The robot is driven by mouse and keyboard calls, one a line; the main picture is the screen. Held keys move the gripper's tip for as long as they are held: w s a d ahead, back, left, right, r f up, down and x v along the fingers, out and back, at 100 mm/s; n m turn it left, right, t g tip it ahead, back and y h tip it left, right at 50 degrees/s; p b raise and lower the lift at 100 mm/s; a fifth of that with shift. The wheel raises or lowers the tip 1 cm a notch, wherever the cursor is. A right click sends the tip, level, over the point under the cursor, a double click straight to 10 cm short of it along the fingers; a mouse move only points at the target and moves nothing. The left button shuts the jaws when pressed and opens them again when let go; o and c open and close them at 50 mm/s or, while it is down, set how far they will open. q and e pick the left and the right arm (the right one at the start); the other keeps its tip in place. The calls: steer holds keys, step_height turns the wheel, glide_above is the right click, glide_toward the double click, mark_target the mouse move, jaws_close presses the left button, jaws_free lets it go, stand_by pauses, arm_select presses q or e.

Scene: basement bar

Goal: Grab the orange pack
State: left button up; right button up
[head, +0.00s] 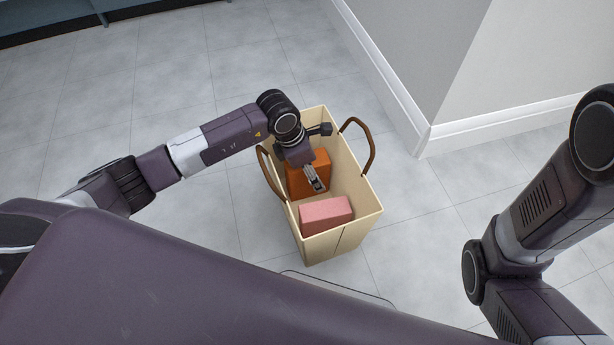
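A cream tote bag (356,205) with two brown handles stands open on the floor in the middle of the head view. An orange pack (322,161) is inside it, towards the back, partly hidden by my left arm. My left gripper (317,186) reaches down into the bag, just in front of the orange pack. I cannot tell whether its fingers touch the pack or how far apart they are. My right arm comes in from the right; its gripper is outside the view.
A pink pack (326,215) lies in the front of the bag. The brown handles (371,148) stand up at both sides. A white wall corner (428,135) is behind and to the right. Tiled floor (200,240) is clear to the left.

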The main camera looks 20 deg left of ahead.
arm_select(q)
steer(key=shift+f, duration=0.2)
stand_by(0.5)
steer(key=shift+c, duration=0.3)
steer(key=c, duration=1.4)
steer(key=shift+o, duration=0.2)
steer(key=shift+r, duration=0.15)
